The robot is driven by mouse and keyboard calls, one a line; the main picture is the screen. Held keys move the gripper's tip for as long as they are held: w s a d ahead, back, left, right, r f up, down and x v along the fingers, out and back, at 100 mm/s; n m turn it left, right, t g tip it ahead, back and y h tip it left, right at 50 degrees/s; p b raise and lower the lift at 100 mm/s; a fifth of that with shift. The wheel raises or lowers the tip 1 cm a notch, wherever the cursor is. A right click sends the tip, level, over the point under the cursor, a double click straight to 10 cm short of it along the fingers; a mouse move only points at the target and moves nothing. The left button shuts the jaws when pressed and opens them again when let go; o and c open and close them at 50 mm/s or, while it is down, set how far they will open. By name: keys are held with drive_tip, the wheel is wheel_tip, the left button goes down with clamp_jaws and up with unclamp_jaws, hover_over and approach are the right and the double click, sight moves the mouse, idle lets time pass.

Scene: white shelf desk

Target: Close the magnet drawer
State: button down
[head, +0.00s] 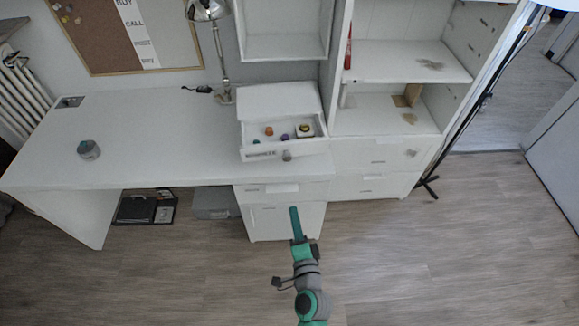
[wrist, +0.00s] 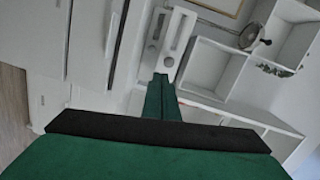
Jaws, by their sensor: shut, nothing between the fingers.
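The magnet drawer (head: 305,147) is pulled open from a small white drawer box (head: 278,98) on the desk top. Several small coloured items, among them orange and purple ones, lie inside it. A label and a round knob show on its front. My gripper (head: 294,210) is shut and empty, in front of the desk and below the open drawer in the head view, apart from it. In the wrist view the shut fingertips (wrist: 160,78) point towards the white drawer box (wrist: 178,30), seen tilted. I cannot tell the exact distance.
The white desk (head: 150,130) holds a small grey round object (head: 88,149) at left and a metal lamp (head: 223,60) beside the drawer box. Lower desk drawers (head: 272,190) are below. An open shelf (head: 400,65) stands at right. The floor in front is clear.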

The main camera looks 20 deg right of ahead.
drive_tip(key=w+d+r+m, duration=0.1)
drive_tip(key=w+d+r, duration=0.1)
drive_tip(key=w, duration=0.1)
approach(288, 158)
drive_tip(key=shift+m+t, duration=0.3)
drive_tip(key=w, duration=0.4)
drive_tip(key=w+d+f, duration=0.1)
drive_tip(key=w, duration=0.1)
drive_tip(key=shift+w, duration=0.15)
drive_tip(key=shift+w, duration=0.1)
